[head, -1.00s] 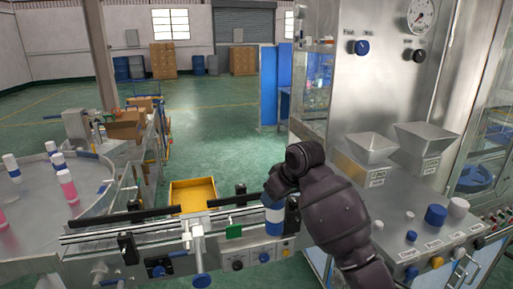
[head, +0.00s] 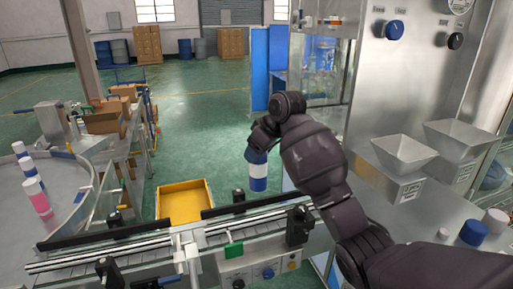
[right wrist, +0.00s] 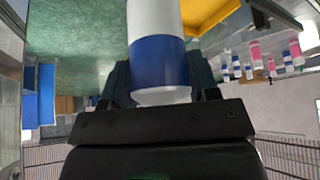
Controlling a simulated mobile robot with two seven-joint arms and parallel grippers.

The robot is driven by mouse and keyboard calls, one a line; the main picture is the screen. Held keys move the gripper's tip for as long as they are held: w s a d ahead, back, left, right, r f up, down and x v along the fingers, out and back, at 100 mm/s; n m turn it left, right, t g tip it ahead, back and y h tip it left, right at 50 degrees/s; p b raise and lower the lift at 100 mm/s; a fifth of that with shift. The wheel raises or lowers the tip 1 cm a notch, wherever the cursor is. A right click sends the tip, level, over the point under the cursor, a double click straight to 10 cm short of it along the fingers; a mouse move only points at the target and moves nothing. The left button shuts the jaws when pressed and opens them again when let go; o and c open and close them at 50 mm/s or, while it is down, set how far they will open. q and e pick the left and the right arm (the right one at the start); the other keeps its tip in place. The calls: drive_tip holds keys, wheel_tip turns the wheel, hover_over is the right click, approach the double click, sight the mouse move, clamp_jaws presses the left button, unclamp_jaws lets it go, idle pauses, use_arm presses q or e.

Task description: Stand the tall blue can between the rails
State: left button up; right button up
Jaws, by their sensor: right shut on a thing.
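The tall blue can (head: 257,176), banded blue and white, hangs near upright from my right gripper (head: 262,140), which is shut on it. In the head view it appears beyond the right part of the conveyor rails (head: 150,243), its lower end apparently above them. In the right wrist view the can (right wrist: 160,62) fills the space between the fingers (right wrist: 160,92), its blue band nearest the palm. My left gripper is not in view.
A round table (head: 60,185) with several cans is at left. A steel machine with hoppers (head: 402,153) fills the right.

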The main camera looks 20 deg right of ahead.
wheel_tip(320, 180, down, 14)
drive_tip(key=shift+r+b, duration=0.15)
drive_tip(key=shift+b, duration=0.15)
idle(1.4)
drive_tip(key=shift+s+f+p, duration=0.1)
drive_tip(key=shift+f+p, duration=0.2)
drive_tip(key=shift+f, duration=0.15)
idle(1.4)
drive_tip(key=o, duration=1.2)
